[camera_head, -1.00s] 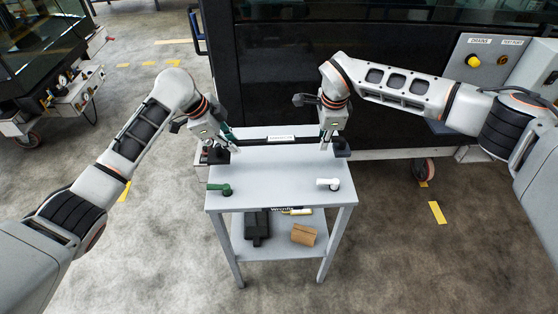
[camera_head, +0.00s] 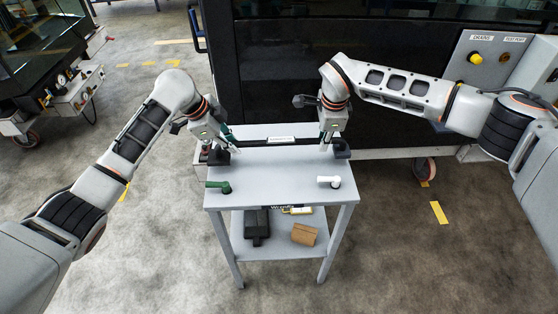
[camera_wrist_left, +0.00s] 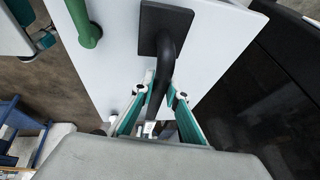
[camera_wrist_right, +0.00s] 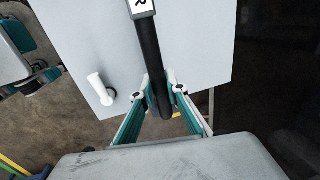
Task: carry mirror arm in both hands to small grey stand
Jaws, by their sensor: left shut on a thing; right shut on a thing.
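The mirror arm is a black bar (camera_head: 258,143) with a white label, lying across the far part of the grey stand's top (camera_head: 265,184). In the left wrist view its bent black tube (camera_wrist_left: 183,45) meets a square dark plate. My left gripper (camera_head: 224,148) is shut on the tube near that plate; its fingers (camera_wrist_left: 160,95) show on both sides of it. My right gripper (camera_head: 325,146) is shut on the bar's other end, seen between the fingers (camera_wrist_right: 160,101) in the right wrist view. I cannot tell whether the arm touches the top.
A green handle (camera_head: 219,186) and a white handle (camera_head: 329,182) are on the near part of the top. A cardboard box (camera_head: 304,234) and a black case (camera_head: 257,226) sit on the lower shelf. A dark cab wall stands behind.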

